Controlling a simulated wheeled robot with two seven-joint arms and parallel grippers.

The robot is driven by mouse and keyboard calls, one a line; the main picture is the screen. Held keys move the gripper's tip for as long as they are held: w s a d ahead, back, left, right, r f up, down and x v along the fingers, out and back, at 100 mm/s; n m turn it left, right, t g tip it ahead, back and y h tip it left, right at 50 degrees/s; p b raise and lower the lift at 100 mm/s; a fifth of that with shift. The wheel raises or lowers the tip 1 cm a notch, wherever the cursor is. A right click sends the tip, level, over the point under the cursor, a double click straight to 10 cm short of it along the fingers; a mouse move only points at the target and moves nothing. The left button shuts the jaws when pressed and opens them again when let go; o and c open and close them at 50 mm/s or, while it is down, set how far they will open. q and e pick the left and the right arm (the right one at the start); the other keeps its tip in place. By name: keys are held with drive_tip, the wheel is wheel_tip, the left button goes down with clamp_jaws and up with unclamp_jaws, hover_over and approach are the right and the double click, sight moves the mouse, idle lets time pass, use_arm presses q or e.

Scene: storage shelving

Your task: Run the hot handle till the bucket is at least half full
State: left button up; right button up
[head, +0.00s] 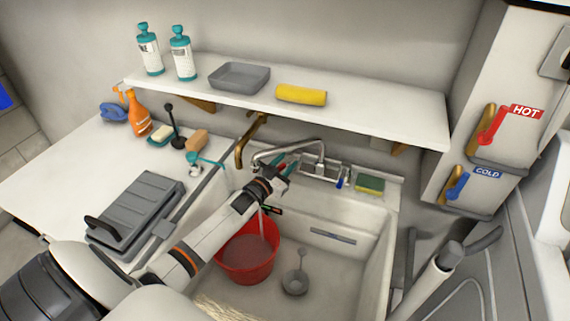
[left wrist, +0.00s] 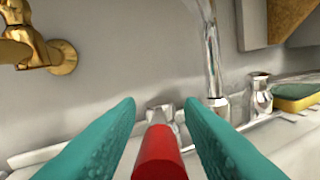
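The red handle (left wrist: 156,155) of the sink faucet (head: 318,160) lies between the two teal fingers of my left gripper (left wrist: 160,105) in the left wrist view. The fingers are apart, with a gap on each side of the handle. The red bucket (head: 245,272) stands in the sink, partly behind my left arm. A thin pale streak shows above it, and a greyish surface shows inside; its level is hard to tell. My right gripper is not in view.
The faucet's blue handle (head: 339,183) is at right, near a sponge (head: 370,184). A brass spout (head: 246,142) is at left. A ladle (head: 295,281) lies in the sink. A shelf (head: 370,107) hangs above. Wall levers marked HOT (head: 493,125) and COLD (head: 458,186) are at right.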

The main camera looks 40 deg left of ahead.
use_arm(q)
drive_tip(key=shift+s+f, duration=0.1)
drive_tip(key=shift+s, duration=0.25)
drive_tip(key=s, duration=1.1)
drive_tip(key=shift+s, duration=0.15)
